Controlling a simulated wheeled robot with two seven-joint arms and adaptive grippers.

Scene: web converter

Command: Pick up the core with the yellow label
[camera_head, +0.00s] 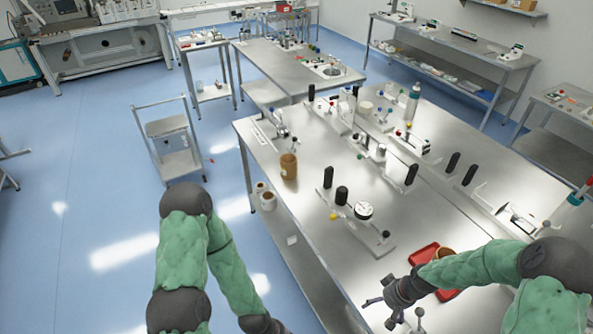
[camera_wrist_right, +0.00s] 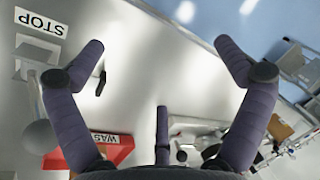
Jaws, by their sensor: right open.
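No yellow label is clear enough to read on any core. A brown core-like cylinder (camera_head: 289,167) stands upright near the left edge of the steel table (camera_head: 335,250). Two small brown-and-white cores (camera_head: 268,201) sit on the shelf below that edge. Another brown cylinder (camera_head: 444,256) is by the red tray, partly hidden by my right arm. My right gripper (camera_head: 388,308) is open and empty above the table's front part. Its spread fingers also show in the right wrist view (camera_wrist_right: 160,48), with nothing between them. My left arm hangs at lower left; its gripper is out of view.
The red waste tray (camera_head: 424,256) lies beside my right forearm; it also shows in the wrist view (camera_wrist_right: 110,149). A bench fixture with black knobs (camera_head: 360,222) stands ahead of my right gripper. A STOP label (camera_wrist_right: 40,20) is on the table.

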